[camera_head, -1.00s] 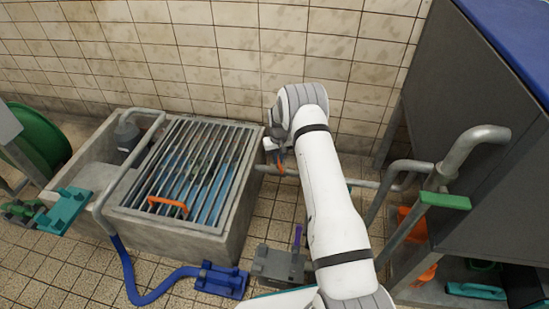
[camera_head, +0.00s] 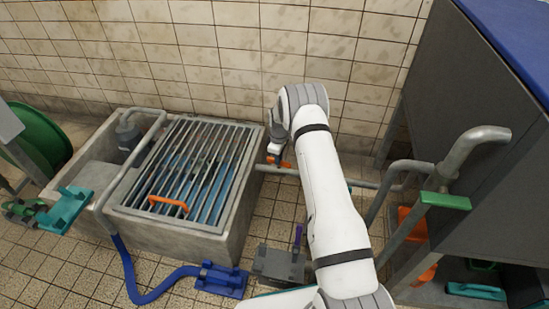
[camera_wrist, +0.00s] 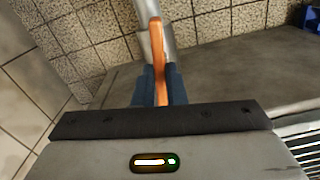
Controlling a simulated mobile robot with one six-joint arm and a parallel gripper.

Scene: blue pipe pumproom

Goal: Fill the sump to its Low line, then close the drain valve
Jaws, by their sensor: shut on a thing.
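The sump is a concrete basin (camera_head: 233,215) at left centre in the head view, covered by a metal grate with an orange handle (camera_head: 168,205). Blue shows between the bars. I cannot make out a Low line. A grey pipe (camera_head: 279,171) runs from the basin's right side. An orange lever (camera_head: 287,164) sits by this pipe, under my gripper (camera_head: 278,159). In the wrist view the orange lever (camera_wrist: 156,40) stands between the dark blue fingers of my gripper (camera_wrist: 156,85), which is shut on it. The pipe shows behind it.
A blue hose (camera_head: 150,296) drops from the basin's front to a blue block (camera_head: 220,281) on the floor. A grey block (camera_head: 279,264) stands nearby. A dark tank (camera_head: 470,180) with pipes and a green handle (camera_head: 446,201) stands at right. The tiled wall is behind.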

